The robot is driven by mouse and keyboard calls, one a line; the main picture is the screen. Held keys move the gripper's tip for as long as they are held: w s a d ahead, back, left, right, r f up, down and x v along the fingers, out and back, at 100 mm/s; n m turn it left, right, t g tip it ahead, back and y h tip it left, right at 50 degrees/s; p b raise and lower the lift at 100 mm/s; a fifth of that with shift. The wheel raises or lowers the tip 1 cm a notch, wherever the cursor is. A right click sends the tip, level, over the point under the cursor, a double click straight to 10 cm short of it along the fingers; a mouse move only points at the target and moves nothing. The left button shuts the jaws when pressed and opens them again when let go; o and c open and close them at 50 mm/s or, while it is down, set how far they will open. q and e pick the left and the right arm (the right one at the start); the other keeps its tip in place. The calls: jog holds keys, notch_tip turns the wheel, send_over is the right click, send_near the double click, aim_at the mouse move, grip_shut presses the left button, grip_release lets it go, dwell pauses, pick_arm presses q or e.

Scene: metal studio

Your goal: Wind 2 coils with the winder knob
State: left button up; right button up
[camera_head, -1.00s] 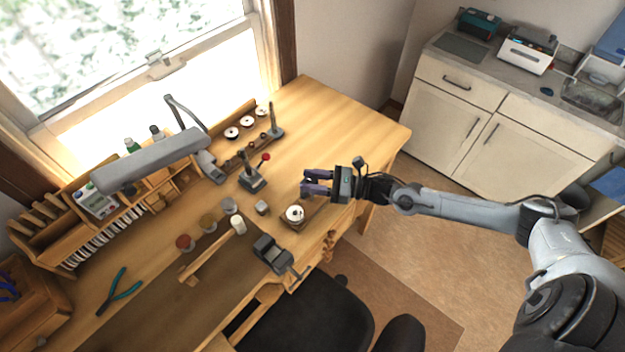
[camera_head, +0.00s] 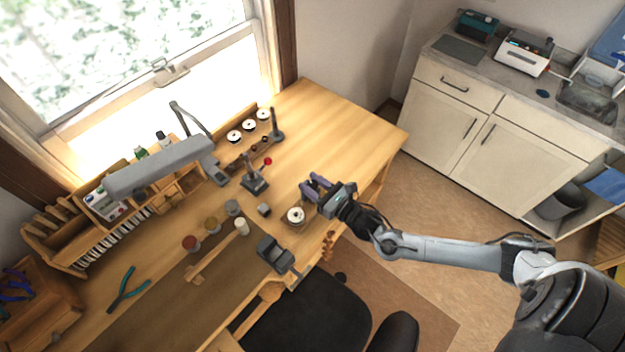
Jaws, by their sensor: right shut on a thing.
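The winder (camera_head: 255,181) stands on the bench, a grey upright device on a dark base. Its red ball knob (camera_head: 267,161) is at the upper right of the device, and no gripper touches it. A white spool (camera_head: 296,215) sits on a small wooden base near the bench's front edge. My right gripper (camera_head: 309,187) is above the bench, just behind the spool and to the right of the winder. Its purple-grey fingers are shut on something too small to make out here. My left gripper is out of view.
A bench vise (camera_head: 275,254) is at the front edge. A small grey block (camera_head: 264,209) lies between winder and spool. Pliers (camera_head: 124,290) and small jars (camera_head: 212,225) are to the left. A lamp (camera_head: 160,166) hangs over the rear left. The bench's right end is clear.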

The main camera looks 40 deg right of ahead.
jog(key=m+h+p, duration=0.1)
jog(key=m+h, duration=0.1)
jog(key=h, duration=0.1)
jog(key=m+h+p, duration=0.1)
jog(key=h, duration=0.1)
jog(key=m+g+h+p, duration=0.1)
jog(key=m+h+p, duration=0.1)
jog(key=h, duration=0.1)
jog(key=shift+a+r+m+h, duration=0.15)
jog(key=shift+r+m+h, duration=0.1)
jog(key=shift+m+h, duration=0.05)
jog(key=m+g+h+p, duration=0.1)
jog(key=h, duration=0.1)
jog(key=shift+m+h, duration=0.3)
jog(key=shift+m, duration=0.1)
jog(key=shift+f+m+g+h+p, duration=0.1)
jog(key=shift+m+g+h+p, duration=0.2)
jog(key=shift+m+g+h, duration=0.6)
jog(key=m+g+h, duration=0.2)
jog(key=h, duration=0.1)
jog(key=shift+f+m+g+h, duration=0.1)
jog(key=shift+m+g+h, duration=0.45)
jog(key=shift+g, duration=0.25)
jog(key=o, duration=0.8)
jog(key=shift+o, duration=0.8)
